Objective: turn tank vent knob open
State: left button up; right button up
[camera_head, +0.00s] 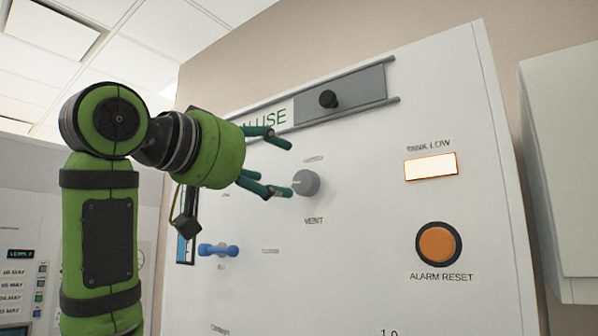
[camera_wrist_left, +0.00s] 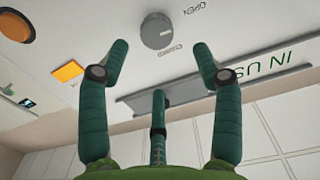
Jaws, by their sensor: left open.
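The grey round vent knob (camera_head: 306,183) sits on the white panel (camera_head: 350,265), above the label VENT. My left gripper (camera_head: 283,168) is open, with green fingers, just to the left of the knob in the head view. In the left wrist view the knob (camera_wrist_left: 157,31) shows beyond the fingertips, roughly centred between the two side fingers of my left gripper (camera_wrist_left: 160,60). The labels OPEN and CLOSED stand near the knob there. The fingers appear apart from the knob. The knob's pointer is too small to read. My right gripper is not in view.
Above the knob runs a grey rail with an IN USE slider and black knob (camera_head: 328,99). A lit TANK LOW lamp (camera_head: 431,166) and an orange ALARM RESET button (camera_head: 438,244) are to the right. A blue handle (camera_head: 218,250) is at lower left. A white cabinet (camera_head: 565,170) stands at right.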

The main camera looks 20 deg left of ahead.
aim_at(302, 178)
pick_arm(q)
jog(key=shift+m, duration=0.7)
jog(key=p+x, duration=0.4)
jog(key=x, duration=0.2)
jog(key=shift+w+d, duration=0.2)
jog(key=shift+w, duration=0.1)
jog(key=shift+w+d+p, duration=0.1)
jog(key=shift+w+p, duration=0.2)
jog(key=shift+w, duration=0.2)
jog(key=shift+s+f, duration=0.1)
jog(key=shift+c, duration=0.4)
jog(key=c, duration=1)
jog(key=shift+s, duration=0.1)
